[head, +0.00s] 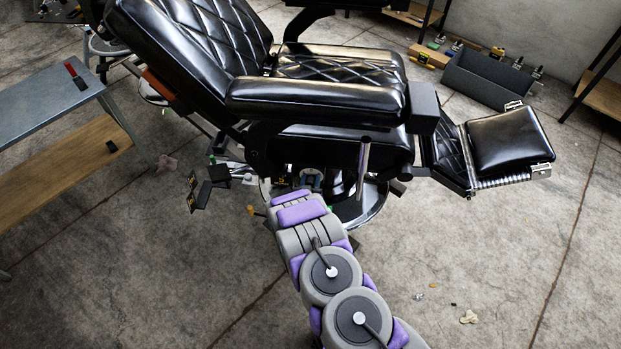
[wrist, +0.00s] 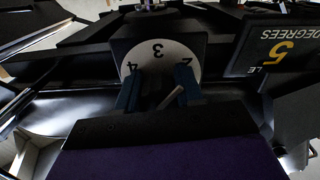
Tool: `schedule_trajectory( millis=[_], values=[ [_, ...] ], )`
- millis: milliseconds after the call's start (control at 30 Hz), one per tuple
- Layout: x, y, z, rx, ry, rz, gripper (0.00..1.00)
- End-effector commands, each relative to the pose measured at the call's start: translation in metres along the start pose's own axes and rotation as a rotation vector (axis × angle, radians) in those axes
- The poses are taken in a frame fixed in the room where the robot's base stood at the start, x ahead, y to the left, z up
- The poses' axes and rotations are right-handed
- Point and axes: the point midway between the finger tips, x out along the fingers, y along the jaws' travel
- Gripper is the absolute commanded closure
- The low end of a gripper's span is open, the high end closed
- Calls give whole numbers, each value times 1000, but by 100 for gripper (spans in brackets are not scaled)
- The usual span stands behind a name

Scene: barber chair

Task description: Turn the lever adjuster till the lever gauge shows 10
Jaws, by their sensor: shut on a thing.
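In the wrist view, a pale round dial (wrist: 157,49) with upside-down numbers 4, 3 and 2 sits in a black housing; I take it for the lever adjuster. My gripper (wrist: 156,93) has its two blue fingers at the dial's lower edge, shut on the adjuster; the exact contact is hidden. A slim grey bar (wrist: 172,98) shows between the fingers. A black plate (wrist: 283,52) at the right reads a yellow 5 and "DEGREES"; its other word is cut, so I cannot tell whether it is the lever gauge. In the head view, my gripper is hidden under the chair.
A black barber chair (head: 315,103) stands over my arm, its footrest (head: 508,140) out to the right. Small dark plates with yellow marks (head: 192,192) hang left of its base. A metal table (head: 45,105) stands at the left. Small litter (head: 468,317) lies on the open floor at the right.

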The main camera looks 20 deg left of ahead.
Motion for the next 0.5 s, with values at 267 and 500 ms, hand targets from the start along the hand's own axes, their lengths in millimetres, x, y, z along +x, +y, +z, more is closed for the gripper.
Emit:
schedule_trajectory(
  millis=[267,500],
  values=[
    [0,-1,0,5,0,-1,95],
    [0,-2,0,124,-2,-2,95]
  ],
)
